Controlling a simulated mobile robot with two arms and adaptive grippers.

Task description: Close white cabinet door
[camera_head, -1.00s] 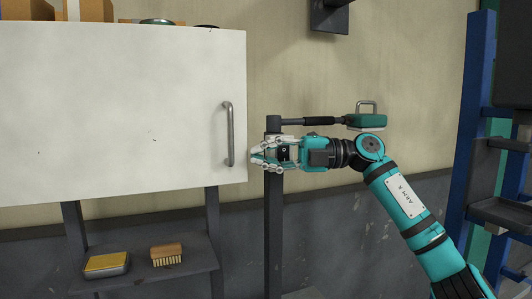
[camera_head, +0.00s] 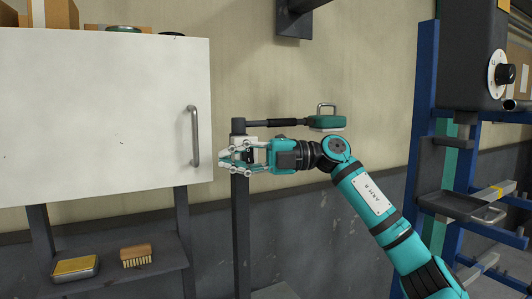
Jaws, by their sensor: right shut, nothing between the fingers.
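The white cabinet door (camera_head: 95,120) fills the left of the head view. It shows as a broad flat panel; I cannot tell for certain from this angle whether it is fully shut. Its vertical metal handle (camera_head: 194,136) is near the right edge. My right gripper (camera_head: 223,163) is just right of the door's right edge, below the handle's middle, with its fingers pointing left and shut on nothing. It does not hold the handle. My left gripper is not in view.
A dark post (camera_head: 241,220) stands behind my right gripper. A green-headed tool (camera_head: 325,121) is above my forearm. A shelf (camera_head: 165,261) below the cabinet holds a wooden brush (camera_head: 136,255) and a yellow-topped tin (camera_head: 75,268). A blue rack (camera_head: 422,110) stands at the right.

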